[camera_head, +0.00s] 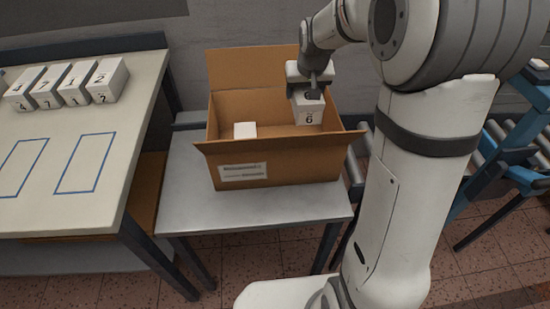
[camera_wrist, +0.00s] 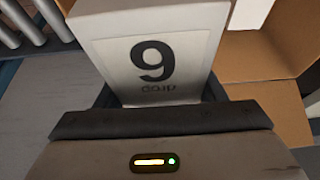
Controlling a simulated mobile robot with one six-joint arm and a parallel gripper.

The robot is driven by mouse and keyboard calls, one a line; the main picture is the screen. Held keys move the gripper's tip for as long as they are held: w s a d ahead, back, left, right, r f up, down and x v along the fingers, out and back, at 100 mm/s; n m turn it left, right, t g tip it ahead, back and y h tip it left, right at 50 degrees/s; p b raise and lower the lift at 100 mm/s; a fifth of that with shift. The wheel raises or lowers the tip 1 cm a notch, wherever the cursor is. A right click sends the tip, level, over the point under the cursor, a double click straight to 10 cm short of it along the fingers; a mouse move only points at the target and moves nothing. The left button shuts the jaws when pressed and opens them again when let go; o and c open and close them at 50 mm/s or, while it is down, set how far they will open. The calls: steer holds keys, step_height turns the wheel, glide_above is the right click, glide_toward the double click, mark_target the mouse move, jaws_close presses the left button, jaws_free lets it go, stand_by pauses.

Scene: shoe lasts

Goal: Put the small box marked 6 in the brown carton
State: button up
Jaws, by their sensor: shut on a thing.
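My gripper (camera_head: 309,84) is shut on a small white box (camera_head: 309,112) in the head view, over the right part of the brown carton (camera_head: 228,148). In the wrist view the held box (camera_wrist: 195,52) carries a dark digit that looks like a 9, with small print that seems upside down, which fits a 6 seen inverted. The carton (camera_wrist: 270,52) shows at the right there, its flaps open. Whether the held box's underside is below the carton's rim, I cannot tell. My fingers are mostly hidden.
Another white box (camera_head: 245,130) lies in the carton's left part. The carton stands on a grey table (camera_head: 255,205). Several numbered white boxes (camera_head: 75,82) stand in a row on the left table (camera_head: 45,150). A roller conveyor (camera_head: 515,150) is at the right.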

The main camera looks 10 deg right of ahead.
step_height(320, 180, down, 12)
steer(key=b, duration=0.1)
steer(key=shift+f+b, duration=0.2)
steer(key=shift+b, duration=0.15)
steer(key=shift+f, duration=0.1)
steer(key=shift+f+b, duration=0.55)
steer(key=o, duration=1.1)
steer(key=shift+r, duration=0.1)
steer(key=p+v, duration=0.1)
steer(key=v, duration=0.5)
steer(key=p+v, duration=0.1)
steer(key=v, duration=0.6)
steer(key=shift+w+r, duration=0.1)
steer(key=shift+w, duration=0.15)
